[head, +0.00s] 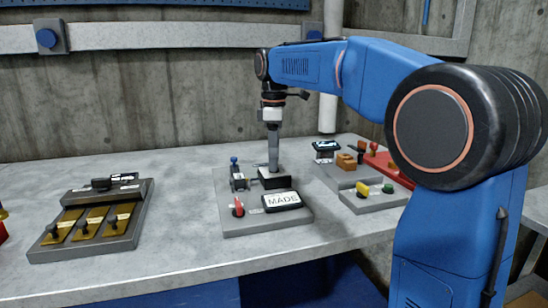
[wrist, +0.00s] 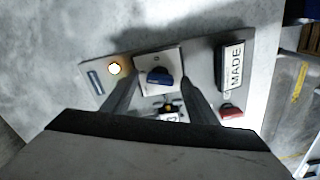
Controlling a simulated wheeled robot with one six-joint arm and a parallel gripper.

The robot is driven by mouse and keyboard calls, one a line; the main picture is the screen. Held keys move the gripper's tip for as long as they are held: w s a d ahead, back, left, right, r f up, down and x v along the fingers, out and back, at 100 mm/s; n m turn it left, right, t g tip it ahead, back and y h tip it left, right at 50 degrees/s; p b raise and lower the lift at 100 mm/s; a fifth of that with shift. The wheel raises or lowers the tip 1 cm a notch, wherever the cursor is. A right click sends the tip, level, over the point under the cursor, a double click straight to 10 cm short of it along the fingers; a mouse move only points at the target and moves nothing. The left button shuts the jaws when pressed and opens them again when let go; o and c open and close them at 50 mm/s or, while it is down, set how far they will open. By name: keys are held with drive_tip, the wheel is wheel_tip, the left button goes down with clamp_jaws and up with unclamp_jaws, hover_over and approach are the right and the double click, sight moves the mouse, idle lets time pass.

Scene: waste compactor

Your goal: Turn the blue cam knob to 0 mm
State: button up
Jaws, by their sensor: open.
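The blue knob (wrist: 158,76) sits on a pale square plate (wrist: 172,56) in the wrist view. My gripper (wrist: 158,84) is open, with one dark finger on each side of the knob and nothing held. I cannot tell whether the fingers touch it. In the head view my gripper (head: 273,167) points straight down at a dark block (head: 268,184) on the grey panel (head: 235,222) and hides the knob. The knob's scale marks are too small to read.
The panel also has a "MADE" display (head: 282,200), a red lever (head: 238,208) and a small blue-topped fitting (head: 235,165). The wrist view shows a lit lamp (wrist: 115,68). A brass-plated switch box (head: 92,222) stands left; bare table lies between.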

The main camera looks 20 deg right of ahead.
drive_tip(key=shift+f, duration=0.15)
drive_tip(key=c, duration=1.1)
drive_tip(key=shift+o, duration=0.2)
drive_tip(key=shift+m, duration=0.3)
drive_tip(key=m, duration=0.6)
drive_tip(key=shift+m, duration=0.3)
drive_tip(key=m, duration=0.6)
drive_tip(key=shift+m, duration=0.3)
